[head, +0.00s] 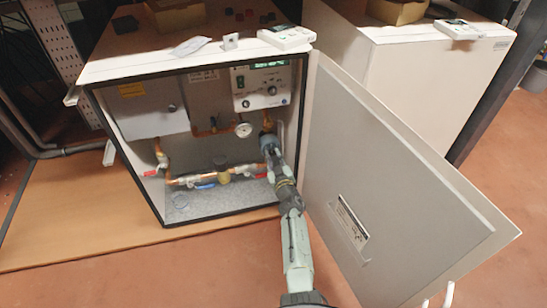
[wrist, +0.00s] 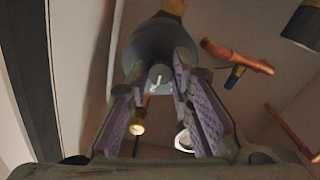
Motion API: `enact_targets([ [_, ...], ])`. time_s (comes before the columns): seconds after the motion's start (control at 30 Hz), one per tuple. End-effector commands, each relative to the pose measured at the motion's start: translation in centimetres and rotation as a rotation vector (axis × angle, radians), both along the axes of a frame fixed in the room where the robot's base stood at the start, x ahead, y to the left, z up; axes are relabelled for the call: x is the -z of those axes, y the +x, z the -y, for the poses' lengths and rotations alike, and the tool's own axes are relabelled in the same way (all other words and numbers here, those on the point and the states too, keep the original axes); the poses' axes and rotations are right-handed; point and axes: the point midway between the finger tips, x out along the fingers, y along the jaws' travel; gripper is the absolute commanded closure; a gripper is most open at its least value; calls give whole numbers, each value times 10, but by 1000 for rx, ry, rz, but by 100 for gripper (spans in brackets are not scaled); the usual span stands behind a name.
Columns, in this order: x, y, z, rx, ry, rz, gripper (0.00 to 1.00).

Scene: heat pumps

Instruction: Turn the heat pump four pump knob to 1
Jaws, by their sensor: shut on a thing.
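The heat pump cabinet (head: 200,62) stands open, its door swung to the right. My gripper (head: 270,143) reaches inside, at the right end of the lower copper pipes, and largely hides the pump there. In the wrist view the grey rounded pump (wrist: 157,38) lies straight ahead of my gripper (wrist: 160,80). Its round knob (wrist: 159,75) with a white pointer mark sits between the fingertips. The fingers are shut on the knob. Any numbers around the knob are too small or hidden to read.
The open door (head: 385,185) stands close to the right of my arm. Copper pipes with red-handled (head: 262,175) and blue-handled valves run beside the gripper. A gauge (head: 243,130) and a control panel (head: 262,85) sit above. A second cabinet (head: 410,75) stands right.

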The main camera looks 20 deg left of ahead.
Motion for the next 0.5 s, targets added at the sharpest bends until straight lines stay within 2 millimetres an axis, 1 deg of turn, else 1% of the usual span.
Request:
enact_targets([
  [0.2,1,0,0,-1,-171,116,100],
  [0.5,1,-1,-1,-2,-384,259,100],
])
